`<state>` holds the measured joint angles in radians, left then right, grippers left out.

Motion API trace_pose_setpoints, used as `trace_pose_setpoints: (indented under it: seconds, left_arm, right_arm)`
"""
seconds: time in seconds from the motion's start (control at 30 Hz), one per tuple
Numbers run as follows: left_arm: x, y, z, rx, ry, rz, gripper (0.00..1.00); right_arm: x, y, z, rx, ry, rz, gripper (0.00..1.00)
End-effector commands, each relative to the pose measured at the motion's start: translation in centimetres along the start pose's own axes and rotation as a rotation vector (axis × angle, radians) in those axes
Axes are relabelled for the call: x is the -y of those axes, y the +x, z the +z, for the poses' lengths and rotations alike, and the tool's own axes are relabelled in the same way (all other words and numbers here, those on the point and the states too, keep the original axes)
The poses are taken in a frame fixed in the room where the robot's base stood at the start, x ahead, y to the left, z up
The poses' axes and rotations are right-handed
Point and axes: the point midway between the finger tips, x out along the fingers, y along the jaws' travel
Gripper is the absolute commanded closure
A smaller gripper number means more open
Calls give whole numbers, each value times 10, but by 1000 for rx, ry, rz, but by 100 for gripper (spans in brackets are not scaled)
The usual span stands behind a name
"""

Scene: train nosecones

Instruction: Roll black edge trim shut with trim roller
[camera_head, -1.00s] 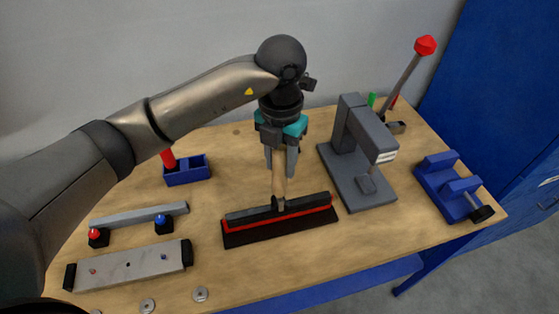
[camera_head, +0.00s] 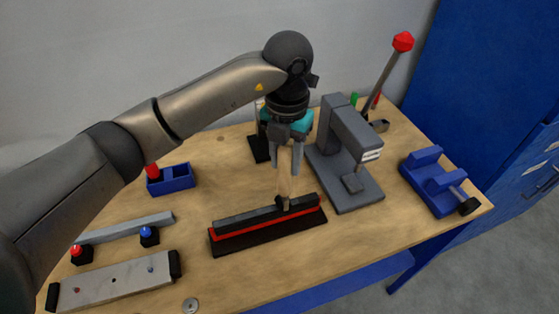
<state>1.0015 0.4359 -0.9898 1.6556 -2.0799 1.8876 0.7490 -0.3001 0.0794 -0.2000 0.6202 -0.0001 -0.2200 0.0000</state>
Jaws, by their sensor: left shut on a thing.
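The black edge trim (camera_head: 245,218) lies along a red strip (camera_head: 250,229) on a dark base on the workbench, at the lower middle. My left gripper (camera_head: 286,170) is shut on the pale wooden handle of the trim roller (camera_head: 285,187) and points down. The roller's dark lower end is at the trim's top edge, right of its middle. I cannot tell whether it presses on the trim. The wheel itself is too small to make out. My right gripper is not in view.
A grey press (camera_head: 345,155) stands close right of my left gripper. Farther right is a blue vise (camera_head: 436,183). A blue bin (camera_head: 172,180) and a grey fixture plate (camera_head: 115,283) are on the left. A dark stand (camera_head: 258,148) is partly hidden behind my gripper.

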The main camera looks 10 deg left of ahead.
Motion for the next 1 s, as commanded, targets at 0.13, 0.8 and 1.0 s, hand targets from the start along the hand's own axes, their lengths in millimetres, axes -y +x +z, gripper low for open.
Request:
trace_pose_setpoints:
  seconds: [0.13, 0.8, 1.0]
  left_arm:
    - [7, 0, 6, 3, 2, -3, 100]
    - [12, 2, 12, 1, 0, 1, 100]
    - [20, 2, 20, 2, 1, -2, 100]
  right_arm:
    - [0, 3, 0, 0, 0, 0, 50]
    - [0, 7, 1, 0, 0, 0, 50]
    - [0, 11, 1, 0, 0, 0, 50]
